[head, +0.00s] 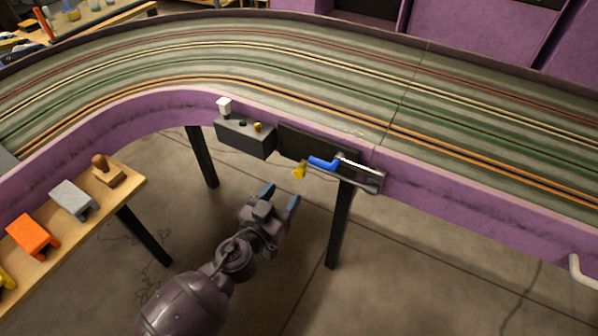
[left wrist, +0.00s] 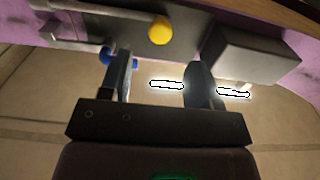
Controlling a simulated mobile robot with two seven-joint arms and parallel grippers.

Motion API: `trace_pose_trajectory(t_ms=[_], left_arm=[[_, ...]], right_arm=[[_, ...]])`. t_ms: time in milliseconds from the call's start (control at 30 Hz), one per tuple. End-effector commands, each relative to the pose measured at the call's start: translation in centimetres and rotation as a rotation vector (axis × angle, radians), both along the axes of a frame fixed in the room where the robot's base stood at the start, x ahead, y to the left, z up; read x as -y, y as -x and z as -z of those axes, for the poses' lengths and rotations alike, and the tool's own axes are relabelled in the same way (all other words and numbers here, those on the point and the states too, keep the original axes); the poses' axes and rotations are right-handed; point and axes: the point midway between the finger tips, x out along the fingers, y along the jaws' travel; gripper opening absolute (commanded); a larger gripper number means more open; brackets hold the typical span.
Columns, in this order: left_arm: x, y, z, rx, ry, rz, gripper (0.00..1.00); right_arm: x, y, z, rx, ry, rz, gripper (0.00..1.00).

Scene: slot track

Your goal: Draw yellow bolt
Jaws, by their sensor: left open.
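The yellow bolt shows as a yellow knob (head: 299,171) at the left end of a dark panel (head: 303,143) on the purple track wall. In the left wrist view its round yellow end (left wrist: 160,30) faces me, above and between my fingers. A blue handle (head: 323,163) sits just right of it, and also shows in the left wrist view (left wrist: 104,56), partly behind a finger. My left gripper (head: 279,196) is open and empty, below and a little left of the yellow knob, apart from it. My right gripper is out of view.
A metal bar (head: 360,171) runs right of the blue handle. Dark table legs (head: 341,225) stand below. A wooden bench (head: 92,207) with blocks is at left.

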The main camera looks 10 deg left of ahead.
Motion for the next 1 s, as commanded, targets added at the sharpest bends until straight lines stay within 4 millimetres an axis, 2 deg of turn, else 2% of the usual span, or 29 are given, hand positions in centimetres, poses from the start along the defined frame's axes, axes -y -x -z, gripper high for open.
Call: trace_pose_trajectory(t_ms=[300, 500, 700, 967, 1000], left_arm=[[1.8, -4.7, -0.1, 0.002, -0.002, 0.000, 0.57], [2.6, -6.7, 0.1, -0.001, -0.001, -0.001, 0.57], [2.9, -7.5, 0.1, -0.002, -0.002, 0.000, 0.57], [2.9, -7.6, 0.1, -0.002, -0.001, -0.001, 0.57], [2.9, -7.6, 0.1, -0.002, -0.001, -0.001, 0.54]], right_arm=[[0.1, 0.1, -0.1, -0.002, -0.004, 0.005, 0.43], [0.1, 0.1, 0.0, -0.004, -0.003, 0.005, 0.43], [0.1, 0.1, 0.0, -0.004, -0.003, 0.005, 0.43], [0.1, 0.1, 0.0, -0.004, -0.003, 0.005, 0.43], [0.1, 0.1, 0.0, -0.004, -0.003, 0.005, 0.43]])
